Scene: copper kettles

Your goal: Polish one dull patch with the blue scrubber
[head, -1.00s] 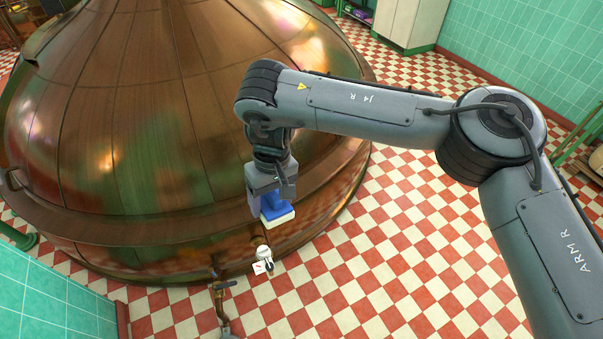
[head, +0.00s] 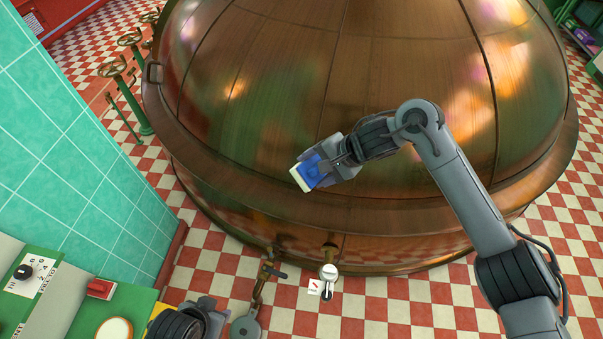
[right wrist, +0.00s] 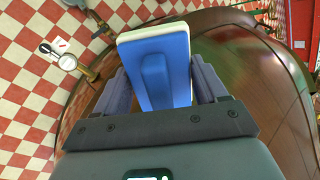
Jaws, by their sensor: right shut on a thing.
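My right gripper (head: 325,165) is shut on the blue scrubber (head: 312,172), a blue block with a cream pad. In the right wrist view the scrubber (right wrist: 163,65) sits between both fingers, its pad beyond the blue body. In the head view it appears over the lower slope of the copper kettle (head: 330,70), with the pad edge toward the lower left. I cannot tell whether it touches the copper. Greenish, darker areas show on the dome; I cannot tell dull patches from reflections. Part of my left gripper (head: 205,312) shows at the bottom edge, its fingers unclear.
The kettle's broad rim (head: 240,205) juts out below the scrubber. A brass tap (head: 266,275) and a white-topped fitting (head: 329,272) stand below it. A green tiled wall (head: 70,140) and a green control panel (head: 85,310) are at the left. Handwheels (head: 113,67) stand behind.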

